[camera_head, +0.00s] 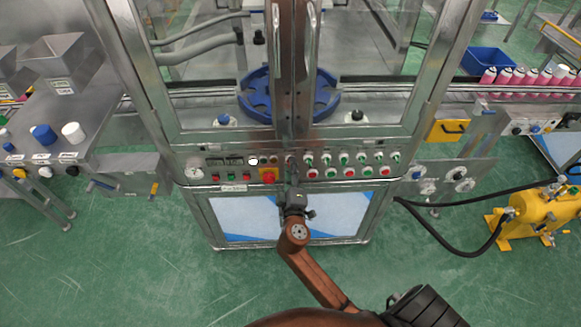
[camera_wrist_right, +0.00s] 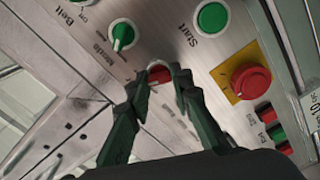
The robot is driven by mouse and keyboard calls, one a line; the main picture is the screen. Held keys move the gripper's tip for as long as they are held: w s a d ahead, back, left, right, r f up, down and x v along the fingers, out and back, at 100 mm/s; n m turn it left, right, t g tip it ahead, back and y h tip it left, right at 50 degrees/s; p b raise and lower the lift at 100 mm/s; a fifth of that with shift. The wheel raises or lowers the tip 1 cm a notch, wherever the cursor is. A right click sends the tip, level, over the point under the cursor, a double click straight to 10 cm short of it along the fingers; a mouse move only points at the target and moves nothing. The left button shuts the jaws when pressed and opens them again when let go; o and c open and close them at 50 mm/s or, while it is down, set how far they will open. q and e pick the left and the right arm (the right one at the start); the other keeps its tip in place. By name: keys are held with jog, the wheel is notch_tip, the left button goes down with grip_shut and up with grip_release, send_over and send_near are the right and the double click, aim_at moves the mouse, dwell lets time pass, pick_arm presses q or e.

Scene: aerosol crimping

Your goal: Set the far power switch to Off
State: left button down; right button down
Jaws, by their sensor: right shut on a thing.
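My right gripper (camera_head: 294,184) reaches up from below to the control panel (camera_head: 226,174) of the glass-fronted machine in the head view. In the right wrist view, the two dark fingers of my right gripper (camera_wrist_right: 163,82) are closed on either side of a small red switch knob (camera_wrist_right: 158,73) with a pale rim. The fingers and palm hide the lower part of this knob and any label by it, so I cannot read its position. My left gripper is not in either view.
In the wrist view, a green knob (camera_wrist_right: 122,36), a green Start button (camera_wrist_right: 212,18) and a large red mushroom button (camera_wrist_right: 250,82) on a yellow plate surround the fingers. A row of red and green controls (camera_head: 345,172) lies to the right in the head view.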

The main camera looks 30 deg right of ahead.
pick_arm(q)
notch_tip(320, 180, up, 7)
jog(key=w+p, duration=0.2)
jog(key=p, duration=0.5)
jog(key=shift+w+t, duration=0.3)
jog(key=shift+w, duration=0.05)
pick_arm(e)
jog(key=shift+n, duration=5.4)
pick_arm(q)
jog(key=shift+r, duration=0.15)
pick_arm(e)
jog(key=shift+f, duration=0.15)
jog(key=c, duration=1.7)
grip_release()
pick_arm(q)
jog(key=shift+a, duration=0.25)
